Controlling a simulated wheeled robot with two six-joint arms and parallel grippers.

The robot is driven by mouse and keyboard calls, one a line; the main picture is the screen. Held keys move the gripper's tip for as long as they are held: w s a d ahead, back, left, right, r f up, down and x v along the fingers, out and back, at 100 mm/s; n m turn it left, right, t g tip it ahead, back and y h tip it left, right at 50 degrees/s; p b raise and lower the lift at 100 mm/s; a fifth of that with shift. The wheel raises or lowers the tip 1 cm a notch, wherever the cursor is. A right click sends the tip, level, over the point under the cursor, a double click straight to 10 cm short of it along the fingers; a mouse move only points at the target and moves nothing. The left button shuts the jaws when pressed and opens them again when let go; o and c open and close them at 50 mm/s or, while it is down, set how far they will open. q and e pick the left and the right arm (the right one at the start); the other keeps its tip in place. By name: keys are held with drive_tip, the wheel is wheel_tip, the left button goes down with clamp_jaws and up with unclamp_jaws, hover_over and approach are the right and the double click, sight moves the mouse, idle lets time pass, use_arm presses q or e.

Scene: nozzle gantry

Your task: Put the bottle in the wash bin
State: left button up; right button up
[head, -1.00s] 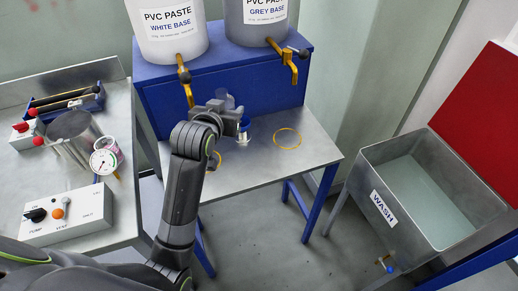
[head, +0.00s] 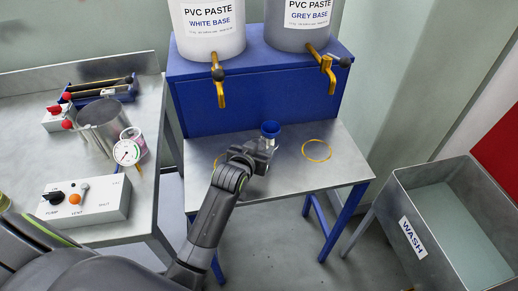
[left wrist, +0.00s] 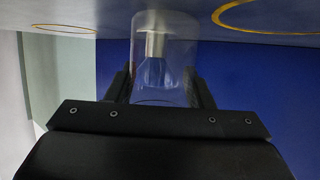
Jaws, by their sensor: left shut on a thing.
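The bottle (head: 270,131) shows in the head view as a small clear vessel with a blue upper part, over the steel table. In the left wrist view the clear bottle (left wrist: 165,60) sits between the two dark fingers, with a metallic and bluish part showing through it. My left gripper (head: 264,147) is shut on the bottle and partly hides its lower part. I cannot tell whether its base touches the table. The wash bin (head: 394,212) is a grey metal tank labelled WASH at the right, holding pale liquid. My right gripper is not in view.
The steel table (head: 340,172) carries yellow rings; the right ring (head: 317,151) is empty. Brass taps (head: 219,88) hang from the paste tanks (head: 210,30) above. A bench (head: 110,215) with a gauge (head: 127,152) and control box (head: 85,201) stands left. A gap separates table and bin.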

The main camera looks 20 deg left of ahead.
use_arm(q)
drive_tip(key=shift+f, duration=0.15)
drive_tip(key=o, duration=0.9)
drive_tip(key=shift+o, duration=0.2)
